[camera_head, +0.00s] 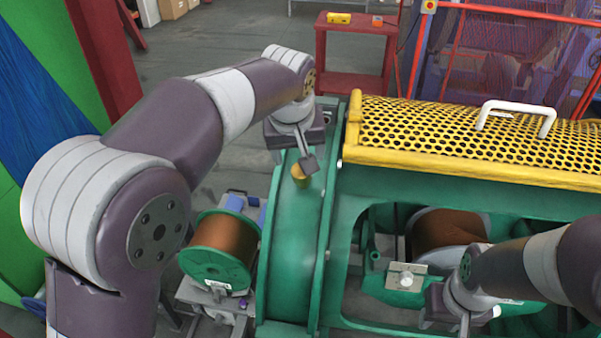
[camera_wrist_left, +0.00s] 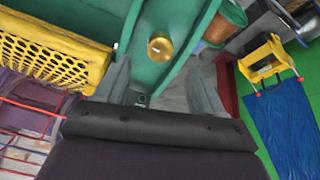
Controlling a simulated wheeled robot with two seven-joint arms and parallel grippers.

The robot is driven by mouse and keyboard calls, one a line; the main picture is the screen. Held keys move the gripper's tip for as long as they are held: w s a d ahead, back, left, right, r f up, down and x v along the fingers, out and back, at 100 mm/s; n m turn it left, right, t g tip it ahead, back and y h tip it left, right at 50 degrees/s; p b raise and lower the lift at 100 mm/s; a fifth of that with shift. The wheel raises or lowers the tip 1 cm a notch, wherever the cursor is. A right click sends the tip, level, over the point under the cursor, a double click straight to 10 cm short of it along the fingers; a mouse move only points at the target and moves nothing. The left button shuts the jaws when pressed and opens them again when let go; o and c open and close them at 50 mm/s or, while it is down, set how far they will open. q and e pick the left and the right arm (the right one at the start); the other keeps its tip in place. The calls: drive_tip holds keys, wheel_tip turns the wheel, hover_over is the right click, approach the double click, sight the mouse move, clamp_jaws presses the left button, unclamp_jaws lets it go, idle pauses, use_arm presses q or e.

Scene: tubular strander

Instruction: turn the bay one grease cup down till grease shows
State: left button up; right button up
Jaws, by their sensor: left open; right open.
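The brass grease cup (camera_head: 301,175) sits on the green ring-shaped housing (camera_head: 293,225) of the strander. In the left wrist view the cup (camera_wrist_left: 160,47) shows as a round gold knob, just beyond and between my fingertips. My left gripper (camera_head: 305,162) is open at the cup; in the left wrist view its two fingers (camera_wrist_left: 158,68) stand apart with nothing between them. I cannot tell whether a finger touches the cup. No grease is visible at it. My right gripper (camera_head: 446,321) is open at the lower right, beside the machine's lower opening, its fingertips partly cut off.
A yellow perforated guard (camera_head: 450,135) with a white handle (camera_head: 515,108) covers the machine right of the cup. A copper wire spool (camera_head: 222,250) stands at the lower left. A metal block (camera_head: 405,277) lies near my right gripper. A red stand (camera_head: 352,60) is behind.

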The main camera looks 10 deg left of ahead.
sight(300, 169)
use_arm(q)
drive_tip(key=x, duration=0.8)
drive_tip(key=shift+w+a+p, duration=0.2)
drive_tip(key=shift+w+p, duration=0.15)
drive_tip(key=shift+d+f, duration=0.15)
drive_tip(key=shift+f, duration=0.4)
drive_tip(key=c, duration=1.1)
